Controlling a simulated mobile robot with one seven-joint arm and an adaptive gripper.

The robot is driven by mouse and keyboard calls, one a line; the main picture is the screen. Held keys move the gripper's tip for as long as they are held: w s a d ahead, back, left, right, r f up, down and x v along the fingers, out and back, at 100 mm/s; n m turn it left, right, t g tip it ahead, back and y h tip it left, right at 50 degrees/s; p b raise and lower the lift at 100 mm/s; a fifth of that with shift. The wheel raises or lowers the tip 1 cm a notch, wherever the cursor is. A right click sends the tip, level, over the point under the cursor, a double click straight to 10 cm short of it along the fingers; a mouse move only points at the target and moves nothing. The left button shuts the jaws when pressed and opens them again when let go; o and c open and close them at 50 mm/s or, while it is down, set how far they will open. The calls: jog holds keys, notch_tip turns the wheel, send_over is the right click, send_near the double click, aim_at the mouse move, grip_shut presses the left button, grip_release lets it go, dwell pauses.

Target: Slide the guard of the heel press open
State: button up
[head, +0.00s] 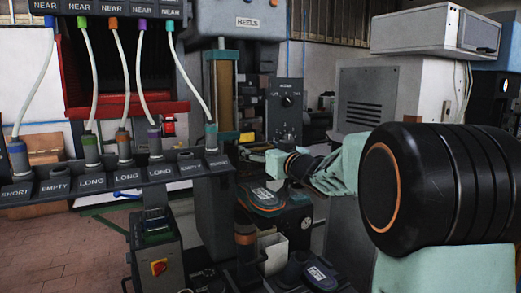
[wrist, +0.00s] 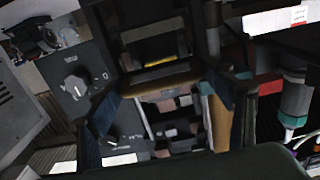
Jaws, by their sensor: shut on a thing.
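My gripper (wrist: 163,86) shows in the wrist view with a dark blue finger on each side. Behind and below the bar I see dark machine parts and an opening with pale pieces; the guard's outline is too dark to tell. In the head view the heel press (head: 224,85) stands mid-picture, with an amber panel in a teal frame under a grey box marked HEELS (head: 250,22).
A panel with a black knob (wrist: 75,85) stands close at left in the wrist view and also shows in the head view (head: 288,98). A rack of labelled tube sockets (head: 120,177) with hanging hoses crosses the left. Grey cabinets (head: 370,100) stand right.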

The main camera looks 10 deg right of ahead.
notch_tip(320, 180, up, 9)
jog(key=p, duration=0.7)
jog(key=shift+d, duration=0.1)
jog(key=shift+f, duration=0.2)
jog(key=shift+c, duration=0.2)
jog(key=o, duration=1.4)
jog(key=shift+f, duration=0.1)
jog(key=v, duration=1.2)
